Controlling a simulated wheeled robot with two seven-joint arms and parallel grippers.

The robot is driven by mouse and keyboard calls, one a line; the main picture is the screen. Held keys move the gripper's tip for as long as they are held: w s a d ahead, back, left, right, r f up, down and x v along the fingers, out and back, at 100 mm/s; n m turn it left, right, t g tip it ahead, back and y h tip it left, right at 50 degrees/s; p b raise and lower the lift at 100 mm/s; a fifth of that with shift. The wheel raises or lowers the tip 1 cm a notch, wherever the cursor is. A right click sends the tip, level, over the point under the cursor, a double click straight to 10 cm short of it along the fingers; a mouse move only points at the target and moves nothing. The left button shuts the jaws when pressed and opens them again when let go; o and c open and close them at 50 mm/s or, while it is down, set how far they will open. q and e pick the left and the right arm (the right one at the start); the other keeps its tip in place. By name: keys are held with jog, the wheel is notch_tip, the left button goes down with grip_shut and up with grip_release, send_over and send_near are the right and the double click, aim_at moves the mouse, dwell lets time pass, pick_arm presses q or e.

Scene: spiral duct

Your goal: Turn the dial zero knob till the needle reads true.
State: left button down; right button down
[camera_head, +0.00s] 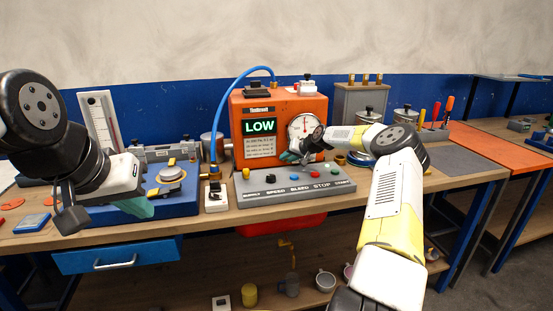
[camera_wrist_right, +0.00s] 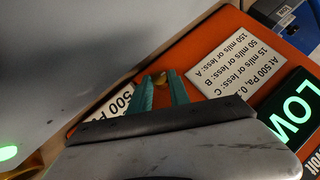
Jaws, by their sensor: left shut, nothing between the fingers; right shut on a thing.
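The round white dial (camera_head: 303,127) is on the front of the orange machine (camera_head: 236,108), its lower part close behind my right gripper. Its needle is too small to read. My right gripper (camera_head: 289,157) is at the panel just below the dial. In the right wrist view its green fingers (camera_wrist_right: 161,84) are shut on a small brass-coloured knob (camera_wrist_right: 160,77) on the orange panel. The dial face is outside that view. My left gripper (camera_head: 146,208) is shut and empty over the front of the blue base (camera_head: 180,206) at left.
A green "LOW" screen (camera_head: 260,126) is left of the dial. A grey control box (camera_head: 262,191) with several coloured buttons stands in front, under my right wrist. A blue hose (camera_head: 222,104) arches at the machine's left. An orange mat (camera_head: 473,143) lies clear at right.

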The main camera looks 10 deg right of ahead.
jog(key=shift+d+m+y, duration=0.15)
jog(key=shift+m+y, duration=0.15)
jog(key=shift+y, duration=0.2)
jog(key=c, duration=1.5)
grip_release()
jog(key=v, duration=0.7)
jog(key=shift+s+d+r, duration=0.1)
jog(key=shift+s+d, duration=0.15)
jog(key=shift+s, duration=0.05)
